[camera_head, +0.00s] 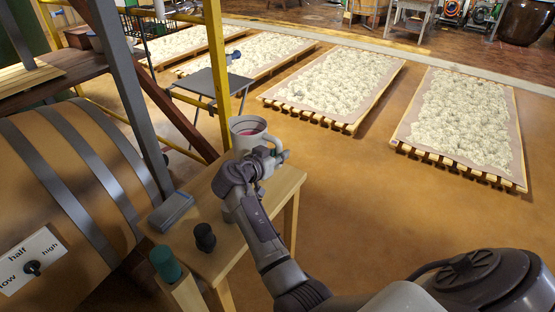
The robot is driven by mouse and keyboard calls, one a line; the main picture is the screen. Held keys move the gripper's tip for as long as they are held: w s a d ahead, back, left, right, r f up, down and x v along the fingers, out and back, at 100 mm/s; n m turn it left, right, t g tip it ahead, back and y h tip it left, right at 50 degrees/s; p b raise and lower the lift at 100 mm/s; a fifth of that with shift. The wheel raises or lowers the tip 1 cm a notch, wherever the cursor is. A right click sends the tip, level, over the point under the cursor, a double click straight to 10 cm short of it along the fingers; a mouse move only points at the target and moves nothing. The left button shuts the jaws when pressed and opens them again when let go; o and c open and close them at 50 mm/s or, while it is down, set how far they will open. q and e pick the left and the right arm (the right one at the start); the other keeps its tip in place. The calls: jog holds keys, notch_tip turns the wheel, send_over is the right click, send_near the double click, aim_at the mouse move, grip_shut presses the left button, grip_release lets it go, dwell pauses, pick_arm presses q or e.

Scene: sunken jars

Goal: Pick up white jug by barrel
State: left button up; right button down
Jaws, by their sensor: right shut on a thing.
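I cannot tell whether the jug touches the table. The big wooden barrel (68,160) with grey hoops lies at the left, beside the table. My left gripper is not in view.
On the table are a grey box (171,211) and a dark knobbed object (205,237); a green-topped object (165,263) is near its front corner. A dial plate (30,262) is on the barrel. A yellow post (216,70) stands behind the jug. Open floor lies right.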

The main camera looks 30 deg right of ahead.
pick_arm(q)
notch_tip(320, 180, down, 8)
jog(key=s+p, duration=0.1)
jog(key=p, duration=0.1)
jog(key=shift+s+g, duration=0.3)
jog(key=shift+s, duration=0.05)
pick_arm(e)
jog(key=s+d+r, duration=0.2)
jog(key=s+r, duration=0.4)
jog(key=s, duration=0.4)
jog(key=shift+s+d+r, duration=0.25)
jog(key=shift+s+r, duration=0.1)
jog(key=shift+s, duration=0.05)
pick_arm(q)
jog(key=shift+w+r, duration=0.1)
